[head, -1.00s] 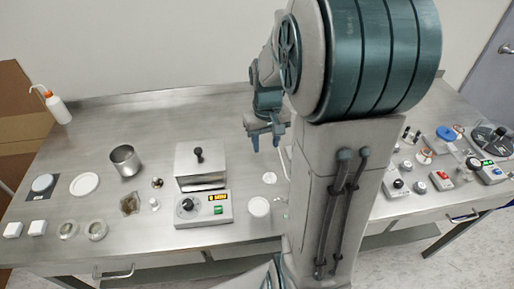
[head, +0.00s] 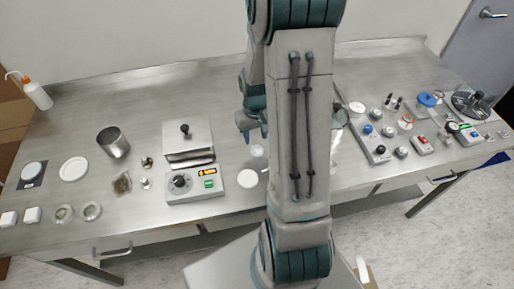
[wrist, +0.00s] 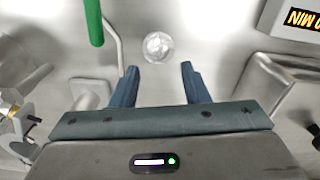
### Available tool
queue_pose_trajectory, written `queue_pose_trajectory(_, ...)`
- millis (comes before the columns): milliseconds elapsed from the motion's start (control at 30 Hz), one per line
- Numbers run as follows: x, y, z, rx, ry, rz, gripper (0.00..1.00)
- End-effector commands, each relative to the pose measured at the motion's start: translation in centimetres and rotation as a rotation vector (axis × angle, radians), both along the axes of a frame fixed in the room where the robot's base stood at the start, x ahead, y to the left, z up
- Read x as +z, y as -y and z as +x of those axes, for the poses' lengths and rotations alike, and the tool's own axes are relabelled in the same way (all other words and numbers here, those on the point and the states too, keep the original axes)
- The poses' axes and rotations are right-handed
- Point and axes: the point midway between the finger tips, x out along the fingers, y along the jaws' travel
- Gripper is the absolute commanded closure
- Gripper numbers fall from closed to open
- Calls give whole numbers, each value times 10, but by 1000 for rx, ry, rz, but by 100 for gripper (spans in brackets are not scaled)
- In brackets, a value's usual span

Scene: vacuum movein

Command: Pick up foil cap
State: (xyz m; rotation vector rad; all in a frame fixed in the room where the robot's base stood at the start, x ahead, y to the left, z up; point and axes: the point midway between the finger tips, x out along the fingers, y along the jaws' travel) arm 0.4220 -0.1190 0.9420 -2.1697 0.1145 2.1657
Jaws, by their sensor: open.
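The foil cap (wrist: 158,46) is a small round, crinkled silvery piece lying on the steel table in the wrist view. It appears in the head view as a small pale round (head: 257,150) just below my gripper. My gripper (wrist: 159,76) is open and empty, its two blue fingers pointing down. In the wrist view the cap appears just beyond the fingertips, roughly centred between them and not between the jaws. In the head view my gripper (head: 253,130) hangs above the table, partly hidden by my arm. The exact height over the cap is hard to tell.
A steel box heater (head: 187,145) with a control unit (head: 193,184) stands close left. A green rod (wrist: 94,22) and a thin bent metal rod (wrist: 113,30) are near the fingers. A metal cup (head: 113,143) stands farther left. Several small instruments crowd the right.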

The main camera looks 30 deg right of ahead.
Motion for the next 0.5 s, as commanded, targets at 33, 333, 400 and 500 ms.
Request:
queue_pose_trajectory(33,-6,0,-4,-1,-7,3,59)
queue_pose_trajectory(333,-37,1,-5,0,-4,1,59)
queue_pose_trajectory(400,-40,1,-5,0,-2,0,59)
queue_pose_trajectory(500,-41,1,-5,0,-1,0,59)
